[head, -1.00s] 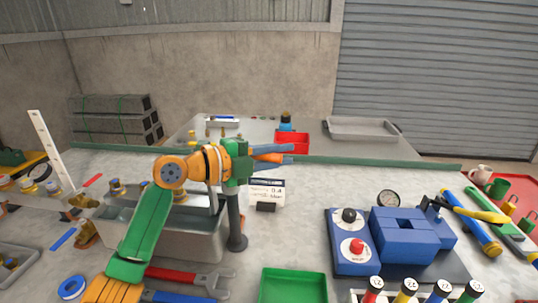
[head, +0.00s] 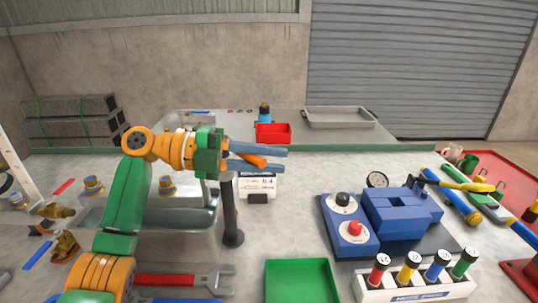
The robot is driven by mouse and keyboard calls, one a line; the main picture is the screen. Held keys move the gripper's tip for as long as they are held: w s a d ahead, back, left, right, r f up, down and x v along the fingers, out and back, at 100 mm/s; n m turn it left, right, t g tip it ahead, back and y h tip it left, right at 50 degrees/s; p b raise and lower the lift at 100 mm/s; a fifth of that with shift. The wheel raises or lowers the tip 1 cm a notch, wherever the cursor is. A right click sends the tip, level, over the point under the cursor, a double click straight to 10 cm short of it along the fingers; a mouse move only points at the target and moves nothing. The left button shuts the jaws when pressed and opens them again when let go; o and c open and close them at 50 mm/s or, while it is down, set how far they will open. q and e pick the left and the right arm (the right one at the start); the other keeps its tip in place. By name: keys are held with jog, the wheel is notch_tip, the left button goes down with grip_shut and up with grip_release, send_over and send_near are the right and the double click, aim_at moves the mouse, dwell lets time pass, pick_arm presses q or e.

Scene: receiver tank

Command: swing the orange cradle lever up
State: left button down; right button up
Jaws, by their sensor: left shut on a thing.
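My left gripper (head: 268,158) reaches in from the left with its two blue-grey fingers pointing right. A short orange piece (head: 250,159), which looks like the orange cradle lever, shows between the fingers, and they are shut on it. It is held above the bench, near the top of a dark upright post (head: 231,210). The rest of the lever and its pivot are hidden behind my gripper and wrist. My right gripper is not in view.
A grey metal tank (head: 170,245) stands behind my left arm. A white card (head: 258,186) stands right of the post. A green tray (head: 300,282), a blue control box (head: 348,225) and a rack of coloured cylinders (head: 415,287) lie to the right. Wrenches (head: 185,280) lie in front.

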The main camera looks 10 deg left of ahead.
aim_at(244, 158)
pick_arm(q)
jog(key=shift+s+f, duration=0.1)
dwell(0.4)
jog(key=c, duration=0.8)
grip_release()
jog(key=shift+o, duration=0.2)
jog(key=b+v, duration=0.1)
jog(key=v, duration=0.6)
jog(key=shift+a, duration=0.15)
